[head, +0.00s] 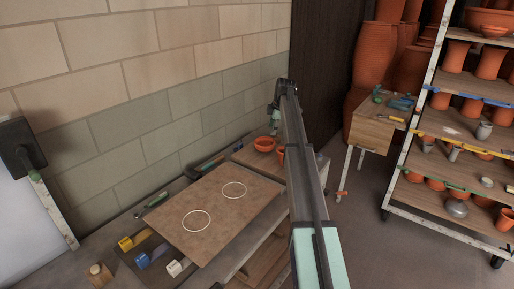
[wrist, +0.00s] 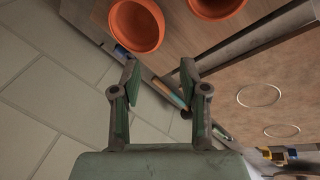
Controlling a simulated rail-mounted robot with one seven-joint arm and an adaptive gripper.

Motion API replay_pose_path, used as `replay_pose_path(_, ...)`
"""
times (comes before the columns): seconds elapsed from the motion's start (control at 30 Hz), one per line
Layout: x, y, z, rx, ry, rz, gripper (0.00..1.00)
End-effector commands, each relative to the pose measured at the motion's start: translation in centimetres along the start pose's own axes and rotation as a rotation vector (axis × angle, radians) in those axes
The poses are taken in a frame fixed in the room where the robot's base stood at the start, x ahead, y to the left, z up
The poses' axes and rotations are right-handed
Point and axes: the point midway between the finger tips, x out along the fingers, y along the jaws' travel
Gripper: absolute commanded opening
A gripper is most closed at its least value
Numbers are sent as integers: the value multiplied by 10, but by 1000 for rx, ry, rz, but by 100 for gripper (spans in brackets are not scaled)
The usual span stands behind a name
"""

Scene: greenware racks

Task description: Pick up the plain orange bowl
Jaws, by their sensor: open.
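Two orange bowls sit on the wooden surface beyond the board. One bowl (head: 265,144) shows whole in the head view. The other bowl (head: 281,153) is partly hidden behind my arm. In the wrist view one bowl (wrist: 136,28) is at the top, left of centre, and the other (wrist: 217,7) is cut by the top edge. Both look plain orange; I cannot tell any marking apart. My gripper (wrist: 160,71) is open and empty, with its fingertips apart from both bowls. In the head view it is small and dark, high near the wall.
A brown board (head: 213,214) with two white circles lies on the bench. Yellow, blue and white blocks (head: 142,260) and tools lie along its near left edge. A brick wall (head: 170,120) runs behind. A small table (head: 372,133) and a pottery rack (head: 440,195) stand right.

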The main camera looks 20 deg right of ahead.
Motion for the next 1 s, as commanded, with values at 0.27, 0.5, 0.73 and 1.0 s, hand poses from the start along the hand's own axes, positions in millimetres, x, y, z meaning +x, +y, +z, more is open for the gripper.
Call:
replay_pose_path(0.27, 54, 0, 0, 2, 0, -3, 44)
replay_pose_path(0.5, 93, 0, -1, 3, 0, -2, 44)
replay_pose_path(0.73, 107, 0, 0, 3, 0, -1, 44)
replay_pose_path(1.0, 130, 2, -2, 3, 0, -3, 44)
